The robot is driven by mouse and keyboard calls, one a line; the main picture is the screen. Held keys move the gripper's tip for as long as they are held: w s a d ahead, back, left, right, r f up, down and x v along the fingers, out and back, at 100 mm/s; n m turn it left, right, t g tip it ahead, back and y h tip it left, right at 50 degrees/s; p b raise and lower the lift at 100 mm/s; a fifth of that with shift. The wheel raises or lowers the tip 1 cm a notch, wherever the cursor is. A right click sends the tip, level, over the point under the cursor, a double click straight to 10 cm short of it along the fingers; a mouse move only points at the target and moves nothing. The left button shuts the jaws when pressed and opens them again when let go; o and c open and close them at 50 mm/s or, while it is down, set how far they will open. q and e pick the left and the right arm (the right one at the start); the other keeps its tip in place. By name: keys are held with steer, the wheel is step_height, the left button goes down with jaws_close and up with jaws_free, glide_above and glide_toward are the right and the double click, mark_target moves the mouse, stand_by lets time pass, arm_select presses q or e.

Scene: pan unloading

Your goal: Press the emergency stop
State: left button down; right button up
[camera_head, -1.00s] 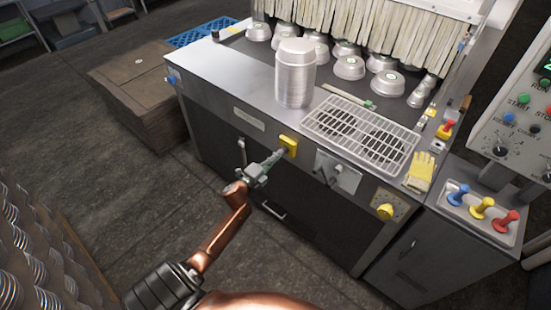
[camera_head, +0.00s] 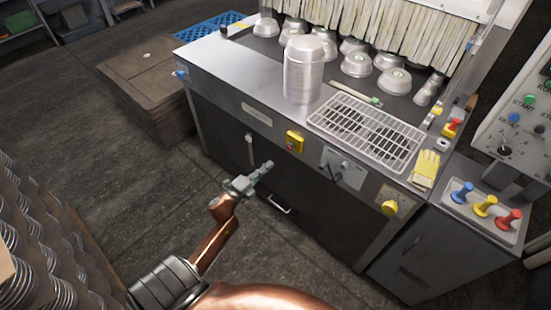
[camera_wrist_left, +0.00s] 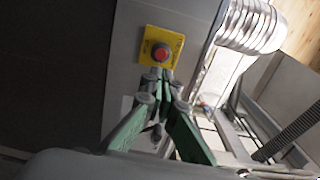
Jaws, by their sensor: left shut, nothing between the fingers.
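The emergency stop is a red button on a yellow box (camera_head: 294,142) on the front panel of the metal machine. In the left wrist view the red button (camera_wrist_left: 161,54) sits in the middle of its yellow plate. My left gripper (camera_head: 266,166) is shut and empty, in front of the machine, below and left of the yellow box in the head view, apart from it. In the left wrist view the closed fingertips (camera_wrist_left: 157,76) show just below the button in the picture. My right gripper is not in view.
A stack of metal pans (camera_head: 304,70) and a wire rack (camera_head: 368,130) stand on the machine top. Yellow gloves (camera_head: 426,168) lie near its right corner. A yellow knob (camera_head: 390,207) and a grey switch plate (camera_head: 343,168) sit right of the box. The floor in front is clear.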

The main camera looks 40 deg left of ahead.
arm_select(q)
steer(key=shift+s, duration=1.35)
steer(key=s+d+f+n+g+y, duration=0.1)
steer(key=s+f+n+g, duration=0.4)
steer(key=f, duration=0.8)
steer(key=s+d+f+n+g, duration=0.1)
steer(key=s+d+f+n, duration=0.1)
steer(key=s+f, duration=0.85)
steer(key=s+d+f+n+g+y, duration=0.1)
steer(key=s+f+n+g, duration=0.25)
steer(key=f, duration=1.15)
steer(key=s+d+f+n+g, duration=0.2)
steer(key=s+d+f, duration=0.2)
steer(key=s, duration=0.7)
steer(key=s+d+f+n+g+h, duration=0.1)
steer(key=s+d+f+n+g, duration=0.1)
steer(key=s+f, duration=0.6)
steer(key=s+d+f+n+g, duration=0.2)
steer(key=s+d+f+g, duration=0.2)
steer(key=s, duration=1.1)
steer(key=shift+s+d+f+p, duration=0.35)
steer(key=shift+d+f, duration=0.55)
steer(key=shift+d, duration=0.3)
